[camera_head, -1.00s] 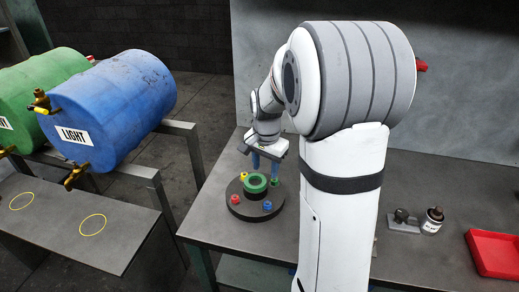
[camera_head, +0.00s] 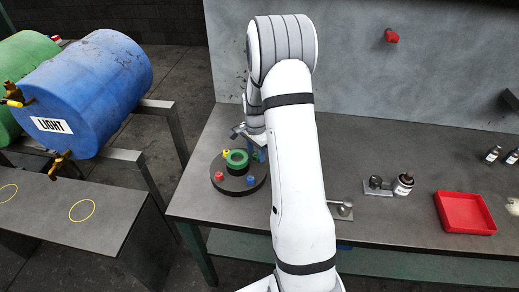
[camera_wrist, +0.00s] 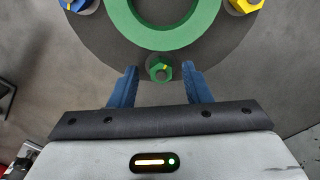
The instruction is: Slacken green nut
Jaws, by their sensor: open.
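The green nut (camera_wrist: 162,74) sits on a dark round flange (camera_wrist: 235,75), just outside the green ring (camera_wrist: 135,32). A pale yellow mark shows on its face. My gripper (camera_wrist: 160,68) is open, with one blue finger on each side of the nut. A narrow gap shows on both sides, so the fingers do not appear to touch it. In the head view the flange (camera_head: 238,189) lies on the workbench, and my arm hides part of the gripper beside its right edge.
Other nuts on the flange are yellow (camera_head: 226,153), red (camera_head: 219,176) and blue (camera_head: 250,180).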

